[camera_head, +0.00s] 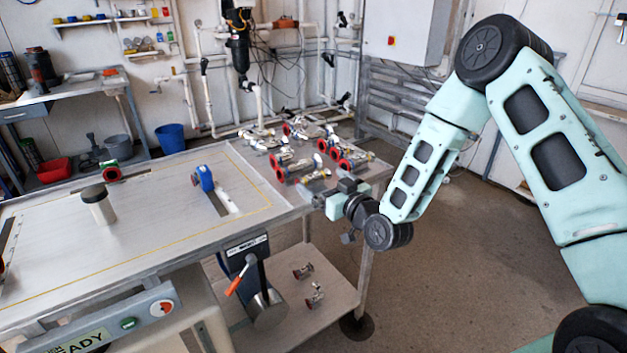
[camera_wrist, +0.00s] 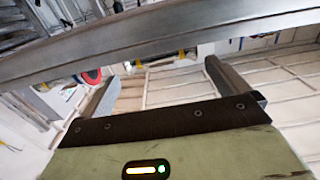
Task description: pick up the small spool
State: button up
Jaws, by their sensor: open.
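Several metal pipe pieces with red ends (camera_head: 290,165) lie crowded on the right end of the workbench (camera_head: 150,235). Two smaller pieces, one upper (camera_head: 303,271) and one lower (camera_head: 315,297), lie on the shelf below. I cannot tell which piece is the small spool. My gripper (camera_head: 322,203) is at the bench's right front corner, near the crowded pieces. In the wrist view my gripper (camera_wrist: 163,84) has its two fingers wide apart with nothing between them. A red-rimmed round part (camera_wrist: 90,76) shows beyond the left finger.
A metal bar (camera_wrist: 160,38) crosses the wrist view close in front of the fingers. A blue clamp-like part (camera_head: 204,179) and a dark-capped white cylinder (camera_head: 98,204) stand on the bench. A lever with an orange grip (camera_head: 236,282) is at its front. Floor right of the bench is clear.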

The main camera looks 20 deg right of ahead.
aim_at(313, 181)
jog(key=x, duration=0.5)
jog(key=shift+s+a+r+p, duration=0.1)
jog(key=shift+r+p, duration=0.05)
jog(key=shift+p, duration=0.25)
jog(key=c, duration=0.9)
jog(key=shift+c, duration=0.2)
jog(key=shift+r, duration=0.1)
